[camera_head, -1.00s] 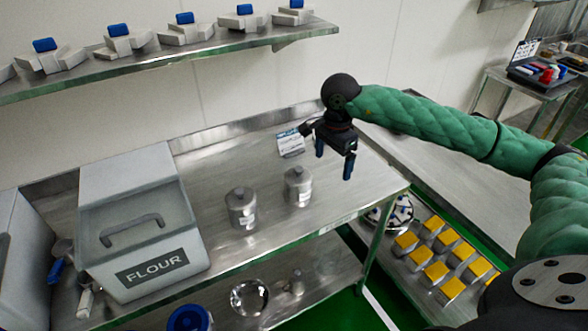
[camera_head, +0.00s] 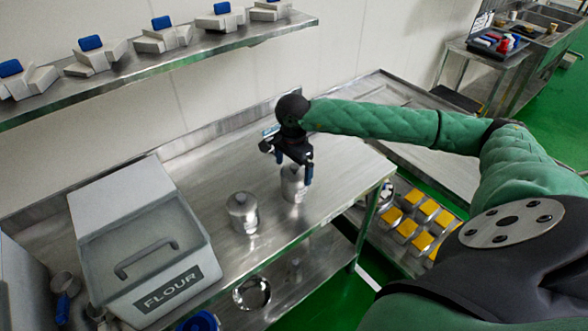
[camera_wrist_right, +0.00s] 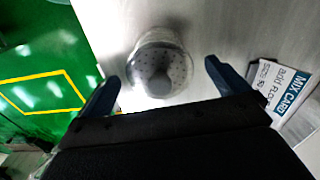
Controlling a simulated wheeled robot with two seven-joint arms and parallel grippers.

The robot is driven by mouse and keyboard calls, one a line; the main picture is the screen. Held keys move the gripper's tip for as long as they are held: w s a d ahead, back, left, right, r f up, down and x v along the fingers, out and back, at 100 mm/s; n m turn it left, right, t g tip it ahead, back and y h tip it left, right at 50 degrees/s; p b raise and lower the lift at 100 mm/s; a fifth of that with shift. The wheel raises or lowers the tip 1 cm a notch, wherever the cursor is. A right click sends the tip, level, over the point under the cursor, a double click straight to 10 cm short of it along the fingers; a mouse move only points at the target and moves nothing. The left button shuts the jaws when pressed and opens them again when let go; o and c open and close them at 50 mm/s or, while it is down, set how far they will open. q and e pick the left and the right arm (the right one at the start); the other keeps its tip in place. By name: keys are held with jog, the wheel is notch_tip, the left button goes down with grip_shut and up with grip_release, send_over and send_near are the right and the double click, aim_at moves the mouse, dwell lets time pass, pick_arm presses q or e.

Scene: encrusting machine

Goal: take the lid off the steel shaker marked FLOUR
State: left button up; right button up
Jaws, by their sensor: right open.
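My left gripper is not in view.
A large grey bin (camera_head: 140,245) marked FLOUR stands left on the table (camera_head: 205,170). A mix card (camera_wrist_right: 285,85) lies beside the right shaker. A shelf (camera_head: 150,62) with scoop-like blocks runs above. Yellow-topped items (camera_head: 408,228) sit lower right.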

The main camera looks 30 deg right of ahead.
jog(key=shift+f, duration=0.15)
jog(key=c, duration=0.9)
jog(key=shift+c, duration=0.2)
